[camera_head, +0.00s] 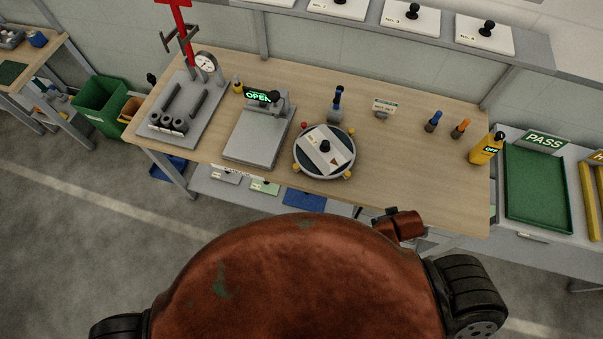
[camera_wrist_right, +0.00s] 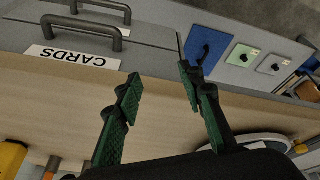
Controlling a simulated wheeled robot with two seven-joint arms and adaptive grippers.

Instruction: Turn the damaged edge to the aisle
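A round grey turntable (camera_head: 301,165) with small red and yellow knobs on its rim stands on the wooden bench. A pale rectangular plate (camera_head: 315,141) with a black knob lies on it, tilted in plan. A dark mark shows near the plate's lower right side; I cannot tell whether it is the damage. In the right wrist view, part of the turntable (camera_wrist_right: 270,137) shows at lower right. My right gripper (camera_wrist_right: 159,76) is open with green-padded fingers and nothing between them, near the bench's front edge. My left gripper is in neither view.
A grey press with an "OPEN" display (camera_head: 257,140) stands left of the turntable; a gauge fixture (camera_head: 185,110) is farther left. A yellow bottle (camera_head: 485,150) and green PASS tray (camera_head: 540,185) are at right. A CARDS drawer (camera_wrist_right: 75,58) is below.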

